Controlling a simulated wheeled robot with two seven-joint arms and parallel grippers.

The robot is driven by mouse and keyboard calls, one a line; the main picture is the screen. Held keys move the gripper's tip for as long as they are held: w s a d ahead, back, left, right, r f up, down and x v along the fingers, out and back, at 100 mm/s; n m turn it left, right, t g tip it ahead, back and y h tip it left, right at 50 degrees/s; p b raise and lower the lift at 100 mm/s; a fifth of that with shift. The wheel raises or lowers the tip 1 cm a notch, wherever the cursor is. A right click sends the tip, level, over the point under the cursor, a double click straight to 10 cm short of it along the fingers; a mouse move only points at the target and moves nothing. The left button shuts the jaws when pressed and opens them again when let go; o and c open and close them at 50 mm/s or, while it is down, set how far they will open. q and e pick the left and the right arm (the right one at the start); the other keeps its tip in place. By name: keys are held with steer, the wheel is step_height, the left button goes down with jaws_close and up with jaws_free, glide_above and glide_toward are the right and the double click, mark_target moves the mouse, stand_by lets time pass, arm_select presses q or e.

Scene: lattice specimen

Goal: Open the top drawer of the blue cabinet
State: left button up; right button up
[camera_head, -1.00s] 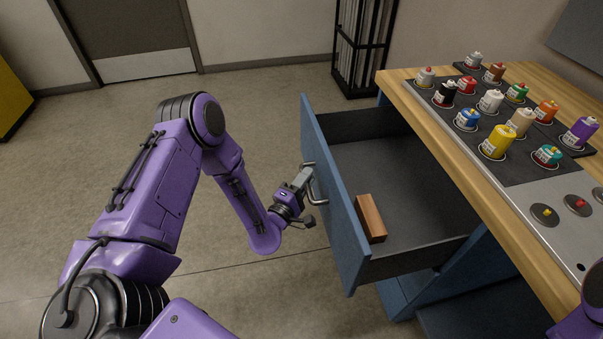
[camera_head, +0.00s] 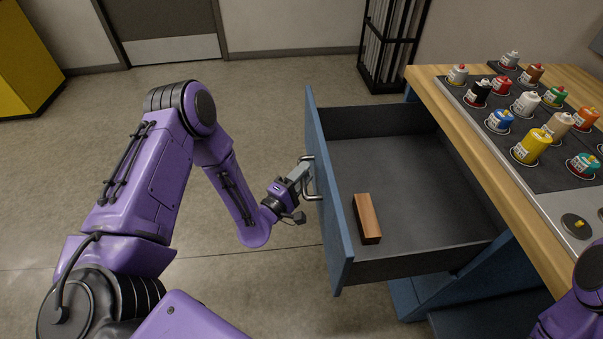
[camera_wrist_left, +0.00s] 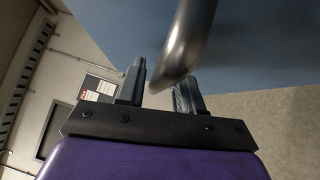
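The top drawer of the blue cabinet stands pulled far out, its dark inside (camera_head: 410,190) in plain view. Its blue front (camera_head: 330,200) faces left and carries a metal bar handle (camera_head: 311,180). My left gripper (camera_head: 303,171) is at this handle. A brown wooden block (camera_head: 367,218) lies in the drawer near the front. My right gripper is out of view.
A wooden worktop (camera_head: 470,130) above the cabinet holds a dark panel with several coloured bottles, such as a yellow one (camera_head: 531,146). A black rack (camera_head: 392,45) stands behind. The floor (camera_head: 270,110) left of the drawer is clear.

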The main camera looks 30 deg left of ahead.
arm_select(q)
steer(key=b+v, duration=0.2)
steer(key=v, duration=0.8)
steer(key=shift+s, duration=0.3)
steer(key=shift+a, duration=0.1)
